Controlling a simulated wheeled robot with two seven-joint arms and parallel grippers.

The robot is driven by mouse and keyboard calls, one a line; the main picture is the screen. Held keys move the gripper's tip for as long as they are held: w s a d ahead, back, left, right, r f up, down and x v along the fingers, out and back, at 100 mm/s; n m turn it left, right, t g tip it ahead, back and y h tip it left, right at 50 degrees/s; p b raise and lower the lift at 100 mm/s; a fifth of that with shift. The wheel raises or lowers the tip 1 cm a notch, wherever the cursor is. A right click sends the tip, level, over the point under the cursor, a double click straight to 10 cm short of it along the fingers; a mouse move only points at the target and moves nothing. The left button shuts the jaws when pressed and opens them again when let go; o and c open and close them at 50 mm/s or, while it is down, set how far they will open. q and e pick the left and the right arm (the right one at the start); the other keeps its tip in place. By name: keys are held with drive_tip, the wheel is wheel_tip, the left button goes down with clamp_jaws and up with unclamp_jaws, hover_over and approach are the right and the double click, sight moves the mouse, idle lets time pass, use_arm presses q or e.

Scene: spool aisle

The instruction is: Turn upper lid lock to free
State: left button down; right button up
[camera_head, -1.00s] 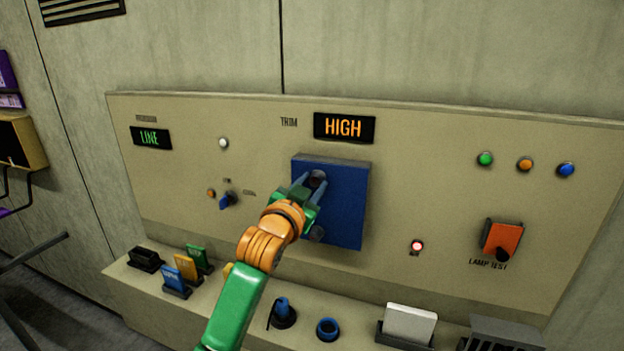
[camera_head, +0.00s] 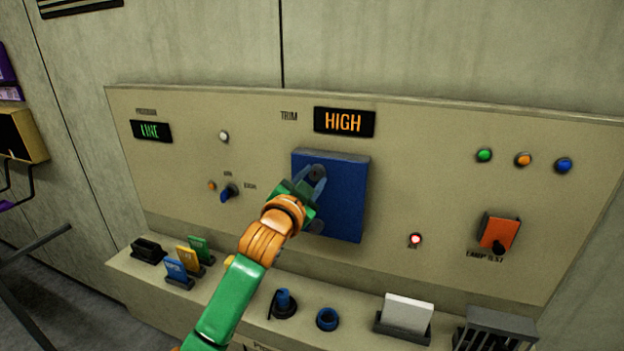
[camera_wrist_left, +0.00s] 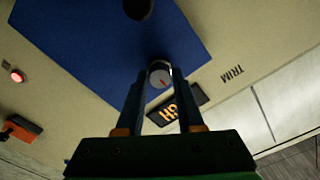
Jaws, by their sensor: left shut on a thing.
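A blue lid (camera_head: 345,200) is on the sloping panel under the TRIM display, which reads HIGH. My left gripper (camera_head: 312,176) reaches it from the lower left. Its fingers are shut on the upper lid lock, a small round knob near the lid's top left. In the left wrist view the upper lid lock (camera_wrist_left: 159,74) sits between the fingertips, its pale face with a red mark showing. The lower lid lock (camera_head: 316,227) is a dark knob partly behind my wrist; it also shows at the top of the left wrist view (camera_wrist_left: 138,8). My right gripper is out of view.
An orange LAMP TEST flap (camera_head: 497,231) and lit red lamp (camera_head: 415,240) are to the right.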

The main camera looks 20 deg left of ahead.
use_arm(q)
drive_tip(key=c, duration=0.5)
unclamp_jaws()
drive_tip(key=s+b, duration=0.3)
drive_tip(key=s, duration=0.4)
drive_tip(key=shift+a, duration=0.15)
